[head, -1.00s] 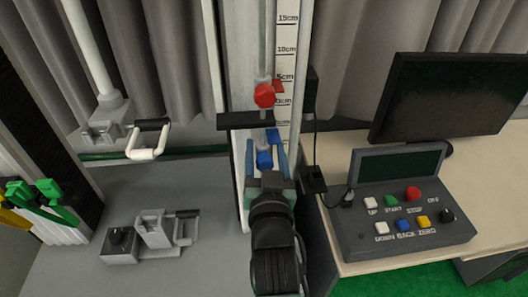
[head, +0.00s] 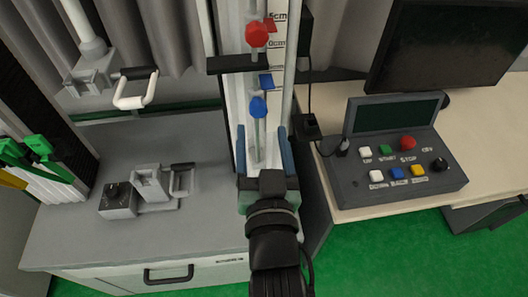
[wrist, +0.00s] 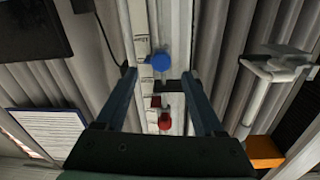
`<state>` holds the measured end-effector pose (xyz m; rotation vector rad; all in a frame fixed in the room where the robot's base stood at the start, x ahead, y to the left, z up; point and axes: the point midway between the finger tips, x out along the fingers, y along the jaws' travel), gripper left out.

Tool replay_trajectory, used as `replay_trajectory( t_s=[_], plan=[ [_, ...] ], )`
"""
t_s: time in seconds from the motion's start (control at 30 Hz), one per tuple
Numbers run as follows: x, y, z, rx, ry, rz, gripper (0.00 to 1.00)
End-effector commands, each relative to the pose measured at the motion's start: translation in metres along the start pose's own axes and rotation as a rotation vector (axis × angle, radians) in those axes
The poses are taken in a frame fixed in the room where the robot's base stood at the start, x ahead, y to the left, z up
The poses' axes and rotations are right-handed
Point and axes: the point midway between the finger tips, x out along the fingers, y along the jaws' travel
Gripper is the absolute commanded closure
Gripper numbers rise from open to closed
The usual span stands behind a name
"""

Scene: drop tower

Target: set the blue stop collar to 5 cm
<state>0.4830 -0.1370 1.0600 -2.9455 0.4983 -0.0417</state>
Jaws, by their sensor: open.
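The blue stop collar (head: 258,106) has a round knob and a flat blue pointer (head: 265,80). In the wrist view, the blue knob (wrist: 161,62) shows just beyond and between the fingertips (wrist: 158,74); contact cannot be told. A red collar (head: 257,35) is higher on the rail, and it shows in the wrist view (wrist: 164,122).
A dark crossbar (head: 232,64) juts from the rail between the two collars. A control box (head: 395,165) with coloured buttons and a monitor (head: 445,45) stand on the right table. A clamp device (head: 152,187) and a white-handled bracket (head: 133,92) are on the left.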

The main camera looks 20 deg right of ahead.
Motion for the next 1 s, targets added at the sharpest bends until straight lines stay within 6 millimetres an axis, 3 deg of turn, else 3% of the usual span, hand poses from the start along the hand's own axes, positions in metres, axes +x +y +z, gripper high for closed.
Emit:
replay_trajectory(
  t_s=[0.1, 0.3, 0.9, 1.0],
  plan=[
    [-0.016, 0.000, 0.001, 0.000, -0.001, 0.000, 0.30],
    [-0.029, 0.000, 0.000, 0.000, 0.000, 0.000, 0.30],
    [-0.030, 0.000, -0.001, 0.001, 0.002, -0.001, 0.30],
    [-0.025, -0.008, -0.018, -0.003, 0.029, -0.016, 0.30]
  ],
)
